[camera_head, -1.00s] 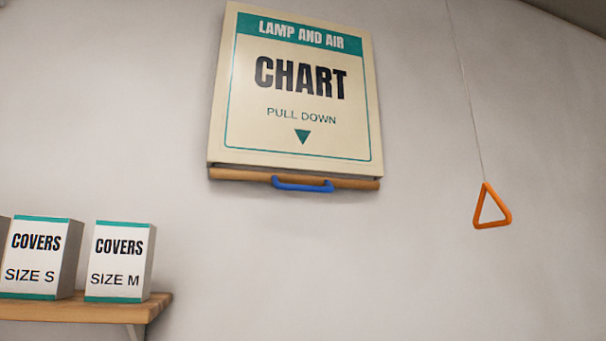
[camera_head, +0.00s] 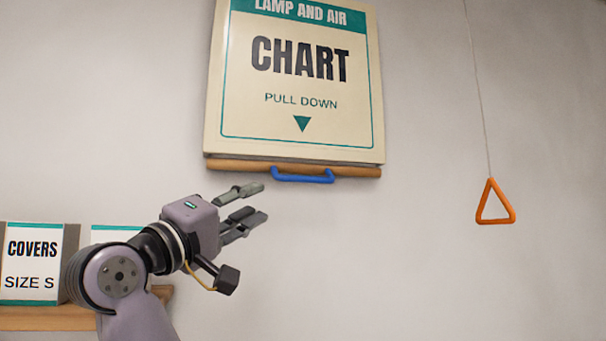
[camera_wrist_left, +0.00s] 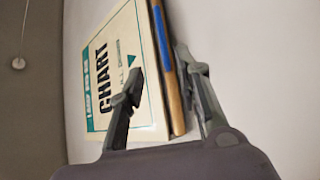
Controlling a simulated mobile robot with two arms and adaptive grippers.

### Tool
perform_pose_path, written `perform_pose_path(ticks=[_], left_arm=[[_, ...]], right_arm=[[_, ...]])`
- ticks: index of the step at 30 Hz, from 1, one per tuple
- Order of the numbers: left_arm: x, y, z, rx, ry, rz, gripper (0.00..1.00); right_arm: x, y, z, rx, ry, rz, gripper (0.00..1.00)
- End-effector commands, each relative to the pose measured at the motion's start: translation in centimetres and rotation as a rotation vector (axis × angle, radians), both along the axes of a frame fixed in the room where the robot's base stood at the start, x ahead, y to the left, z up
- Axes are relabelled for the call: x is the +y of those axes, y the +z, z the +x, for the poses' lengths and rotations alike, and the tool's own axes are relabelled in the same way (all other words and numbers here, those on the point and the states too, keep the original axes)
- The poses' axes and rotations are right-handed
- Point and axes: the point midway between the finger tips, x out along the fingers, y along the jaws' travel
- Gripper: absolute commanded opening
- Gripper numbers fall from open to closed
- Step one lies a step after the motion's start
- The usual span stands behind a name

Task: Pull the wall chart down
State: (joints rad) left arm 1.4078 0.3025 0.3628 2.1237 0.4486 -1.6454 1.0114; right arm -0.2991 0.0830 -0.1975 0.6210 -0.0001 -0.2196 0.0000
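The wall chart (camera_head: 300,85) hangs rolled up on the wall, with a wooden bar (camera_head: 235,167) along its lower edge. A blue handle (camera_head: 303,178) is fixed to the middle of the bar. My left gripper (camera_head: 257,201) is open and empty, below and left of the handle and apart from it. In the left wrist view, the chart (camera_wrist_left: 115,85), its wooden bar (camera_wrist_left: 172,80) and the blue handle (camera_wrist_left: 162,45) show beyond and between the open fingers (camera_wrist_left: 165,80). My right gripper is not in view.
An orange triangular pull (camera_head: 495,203) hangs on a cord to the right of the chart. A box marked COVERS SIZE S (camera_head: 33,262) stands on a wooden shelf (camera_head: 40,318) at lower left; my arm partly hides another box. The wall below the chart is clear.

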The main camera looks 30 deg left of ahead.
Motion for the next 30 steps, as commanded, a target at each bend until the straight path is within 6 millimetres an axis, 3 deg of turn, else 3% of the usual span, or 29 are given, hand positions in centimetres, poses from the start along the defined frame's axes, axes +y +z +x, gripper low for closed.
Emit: perform_pose_path(ticks=[18, 24, 30], left_arm=[[-0.2, 5.3, 11.9, 0.008, -0.001, 0.002, 0.31], [-0.2, 6.2, 14.5, 0.007, 0.000, 0.002, 0.31], [-0.2, 6.3, 15.5, 0.006, 0.001, 0.003, 0.31]], right_arm=[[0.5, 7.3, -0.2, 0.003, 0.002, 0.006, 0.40], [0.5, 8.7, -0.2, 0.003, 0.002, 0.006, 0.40], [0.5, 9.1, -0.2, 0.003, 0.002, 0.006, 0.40]])
